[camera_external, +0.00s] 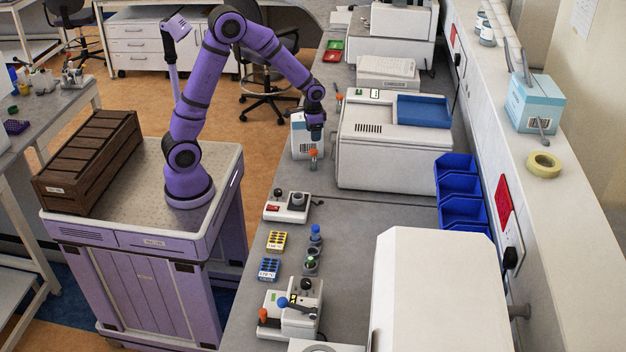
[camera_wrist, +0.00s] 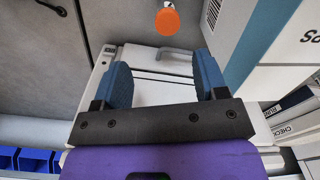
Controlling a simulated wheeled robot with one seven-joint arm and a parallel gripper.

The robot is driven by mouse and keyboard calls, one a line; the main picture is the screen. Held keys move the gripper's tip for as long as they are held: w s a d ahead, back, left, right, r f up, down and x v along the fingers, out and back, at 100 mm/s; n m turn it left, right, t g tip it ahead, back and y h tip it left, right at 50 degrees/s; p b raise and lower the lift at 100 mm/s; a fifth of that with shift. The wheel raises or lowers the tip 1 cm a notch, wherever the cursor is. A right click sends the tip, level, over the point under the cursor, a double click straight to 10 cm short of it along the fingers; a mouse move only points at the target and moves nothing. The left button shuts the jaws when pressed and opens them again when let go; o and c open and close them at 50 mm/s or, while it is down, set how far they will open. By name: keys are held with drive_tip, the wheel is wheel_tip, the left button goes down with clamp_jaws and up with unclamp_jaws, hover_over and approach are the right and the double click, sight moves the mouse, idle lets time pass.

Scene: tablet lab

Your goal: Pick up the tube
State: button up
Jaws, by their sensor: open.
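An orange-capped tube (camera_external: 314,154) shows just below my gripper (camera_external: 316,133) in the external view, near the left edge of the bench. In the wrist view its round orange cap (camera_wrist: 168,22) is at the top, beyond the fingertips; its body is hardly visible there. My gripper (camera_wrist: 162,70) is open, with two blue finger pads spread apart and nothing between them. The cap lies outside the finger gap, and I see no contact. A second orange cap (camera_external: 339,97) shows farther back, beside my wrist.
A white and blue box (camera_external: 302,136) stands close on the left of my gripper; it fills the right of the wrist view (camera_wrist: 262,40). A large white instrument (camera_external: 385,155) stands to the right. Blue bins (camera_external: 461,188) are farther right. Bare bench (camera_external: 350,215) lies in front.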

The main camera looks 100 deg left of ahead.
sight(313, 151)
drive_tip(key=shift+a+f, duration=0.6)
drive_tip(key=shift+f, duration=0.3)
wheel_tip(313, 151, down, 11)
drive_tip(key=shift+r, duration=0.15)
drive_tip(key=shift+c, duration=0.4)
drive_tip(key=c, duration=0.9)
